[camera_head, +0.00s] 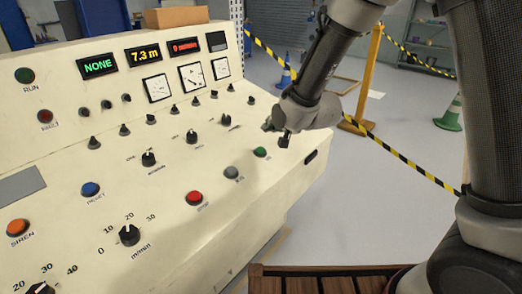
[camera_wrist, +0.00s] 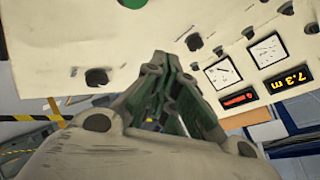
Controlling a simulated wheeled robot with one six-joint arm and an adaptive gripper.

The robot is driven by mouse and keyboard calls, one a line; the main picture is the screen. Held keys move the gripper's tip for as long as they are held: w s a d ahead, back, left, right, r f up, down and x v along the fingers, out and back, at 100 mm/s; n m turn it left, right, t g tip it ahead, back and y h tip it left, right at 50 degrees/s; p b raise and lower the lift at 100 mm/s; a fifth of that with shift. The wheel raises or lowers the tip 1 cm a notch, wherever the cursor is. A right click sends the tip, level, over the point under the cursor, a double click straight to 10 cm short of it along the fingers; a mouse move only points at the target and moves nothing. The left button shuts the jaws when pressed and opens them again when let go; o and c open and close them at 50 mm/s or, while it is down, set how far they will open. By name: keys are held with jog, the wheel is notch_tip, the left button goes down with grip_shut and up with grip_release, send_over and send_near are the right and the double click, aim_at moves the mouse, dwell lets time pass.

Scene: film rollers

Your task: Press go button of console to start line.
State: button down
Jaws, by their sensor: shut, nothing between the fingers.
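The cream console (camera_head: 60,190) fills the left of the head view, with a sloping panel of buttons and knobs. A small green button (camera_head: 261,152) sits near the panel's right end; its label is too small to read. A green button (camera_wrist: 133,3) also shows cut off at the top edge of the wrist view. My gripper (camera_head: 275,135) is shut and empty, above the panel's right end and a little beyond the green button in the picture. Its closed fingers (camera_wrist: 162,60) show in the wrist view in front of the console. I see no contact with the button.
A grey button (camera_head: 232,172), a red button (camera_head: 194,198) and a blue button (camera_head: 91,189) lie left of the green one. Black knobs stand nearby, one (camera_head: 226,120) close to my gripper. Displays read NONE and 7.3 m. Striped tape (camera_head: 400,165) hangs behind my arm.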

aim_at(265, 150)
jog(key=shift+w+a+f, duration=0.15)
jog(key=shift+a+f, duration=0.05)
jog(key=shift+f, duration=0.85)
jog(key=shift+w+a+f, duration=0.15)
jog(key=shift+a+f, duration=0.05)
jog(key=shift+f, duration=0.8)
jog(key=shift+w+a+f, duration=0.15)
jog(key=shift+a+f, duration=0.05)
jog(key=shift+f, duration=0.85)
jog(key=shift+f, duration=0.1)
jog(key=shift+f, duration=0.3)
jog(key=shift+w+a+f, duration=0.1)
jog(key=shift+a+f, duration=0.05)
jog(key=shift+f, duration=0.3)
jog(key=shift+r, duration=0.85)
jog(key=shift+s+d+r, duration=0.15)
jog(key=shift+d+r, duration=0.05)
jog(key=shift+r, duration=0.6)
jog(key=shift+s+d+r, duration=0.2)
jog(key=shift+r, duration=0.65)
jog(key=shift+s+d+r, duration=0.15)
jog(key=shift+d+r, duration=0.05)
jog(key=shift+r, duration=0.6)
